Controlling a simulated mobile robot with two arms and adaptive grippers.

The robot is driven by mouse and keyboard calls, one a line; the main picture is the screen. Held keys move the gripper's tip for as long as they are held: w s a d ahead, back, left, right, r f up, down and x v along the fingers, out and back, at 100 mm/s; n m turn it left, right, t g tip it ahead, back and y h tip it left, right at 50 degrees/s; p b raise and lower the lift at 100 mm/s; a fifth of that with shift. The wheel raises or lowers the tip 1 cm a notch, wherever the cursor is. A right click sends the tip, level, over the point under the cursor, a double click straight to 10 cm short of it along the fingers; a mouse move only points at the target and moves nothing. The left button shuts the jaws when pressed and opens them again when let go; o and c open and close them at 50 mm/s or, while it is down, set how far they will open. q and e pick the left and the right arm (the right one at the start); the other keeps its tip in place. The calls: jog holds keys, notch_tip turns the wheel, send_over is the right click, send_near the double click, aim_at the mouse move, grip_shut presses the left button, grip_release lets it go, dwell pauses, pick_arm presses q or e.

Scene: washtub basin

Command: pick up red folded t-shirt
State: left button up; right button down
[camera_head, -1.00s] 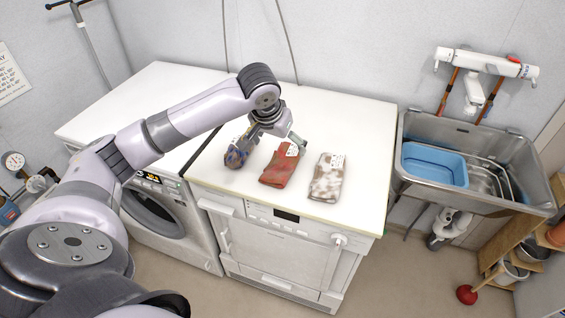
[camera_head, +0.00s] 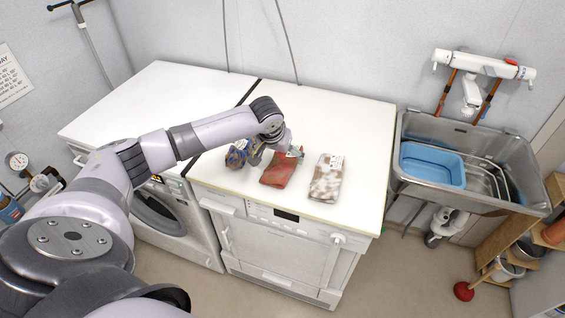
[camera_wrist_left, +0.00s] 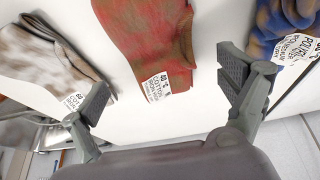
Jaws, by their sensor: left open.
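The red folded t-shirt (camera_head: 276,174) lies flat on the white top of the machine, between two other folded garments. In the left wrist view the red t-shirt (camera_wrist_left: 150,38), mottled and with a white care label, shows between my spread fingers. My left gripper (camera_head: 276,154) is open and empty, just over the far part of the t-shirt. The wrist view shows my left gripper (camera_wrist_left: 162,84) with one finger on each side of it. I cannot tell whether the fingers touch the cloth. My wrist hides part of the t-shirt's far end. My right gripper is not in view.
A blue and brown garment (camera_head: 235,157) lies close on the left, a brown and white one (camera_head: 327,180) on the right. The white worktop (camera_head: 350,125) is clear behind and to the right. A metal sink (camera_head: 510,190) with a blue basin (camera_head: 432,165) stands at right.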

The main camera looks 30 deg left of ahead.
aim_at(281, 160)
pick_arm(q)
jog(key=x, duration=0.3)
jog(key=p+x, duration=0.1)
jog(key=shift+s+f, duration=0.2)
jog(key=shift+f, duration=0.3)
jog(key=shift+c, duration=0.3)
jog(key=c, duration=1.2)
jog(key=shift+c, duration=0.3)
jog(key=shift+r, duration=0.15)
